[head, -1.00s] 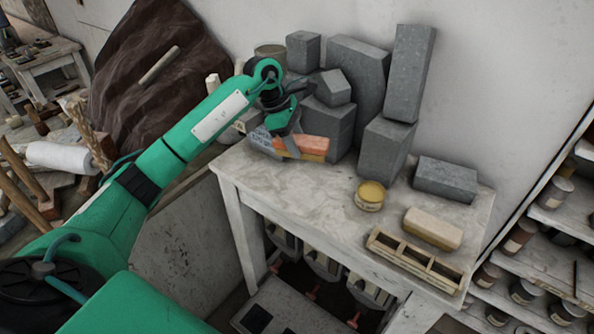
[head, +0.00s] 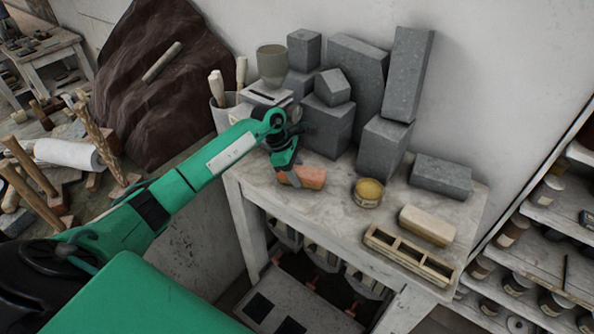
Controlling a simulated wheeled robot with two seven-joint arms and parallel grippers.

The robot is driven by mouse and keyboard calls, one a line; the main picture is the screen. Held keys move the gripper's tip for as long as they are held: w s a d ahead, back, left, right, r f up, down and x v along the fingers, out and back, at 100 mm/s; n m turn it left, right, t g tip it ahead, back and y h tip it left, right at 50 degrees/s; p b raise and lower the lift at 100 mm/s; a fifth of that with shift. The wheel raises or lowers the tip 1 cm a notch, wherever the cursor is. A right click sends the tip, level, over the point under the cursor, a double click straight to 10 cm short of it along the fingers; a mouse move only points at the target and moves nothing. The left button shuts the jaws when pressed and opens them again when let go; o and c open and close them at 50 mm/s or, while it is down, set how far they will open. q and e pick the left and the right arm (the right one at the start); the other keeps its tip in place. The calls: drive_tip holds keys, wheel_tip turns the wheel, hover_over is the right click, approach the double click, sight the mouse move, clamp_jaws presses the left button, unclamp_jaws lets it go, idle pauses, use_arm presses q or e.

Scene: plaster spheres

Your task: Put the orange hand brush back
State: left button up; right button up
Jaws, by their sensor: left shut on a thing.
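The orange hand brush (head: 311,178) is at the left front part of the stone-topped table (head: 333,205). My left gripper (head: 287,174) points down and is shut on its left end. The fingers partly cover the brush, and its bristles are hard to make out. I cannot tell whether the brush touches the tabletop or hangs just above it. My right gripper is not in view.
Grey stone blocks (head: 328,125) stand along the back of the table. A yellow-topped tin (head: 368,193) is right of the brush. A beige block (head: 427,226) and a wooden compartment tray (head: 411,255) lie at the front right. Bare tabletop lies between tin and tray.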

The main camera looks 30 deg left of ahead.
use_arm(q)
drive_tip(key=shift+f, duration=0.2)
drive_tip(key=o, duration=1.2)
drive_tip(key=shift+r, duration=0.1)
drive_tip(key=shift+r, duration=0.2)
drive_tip(key=b+v, duration=0.4)
drive_tip(key=v, duration=0.6)
drive_tip(key=shift+a+r, duration=0.2)
drive_tip(key=shift+a, duration=0.05)
drive_tip(key=shift+s+a+r, duration=0.1)
drive_tip(key=shift+a+r, duration=0.1)
drive_tip(key=shift+r, duration=0.45)
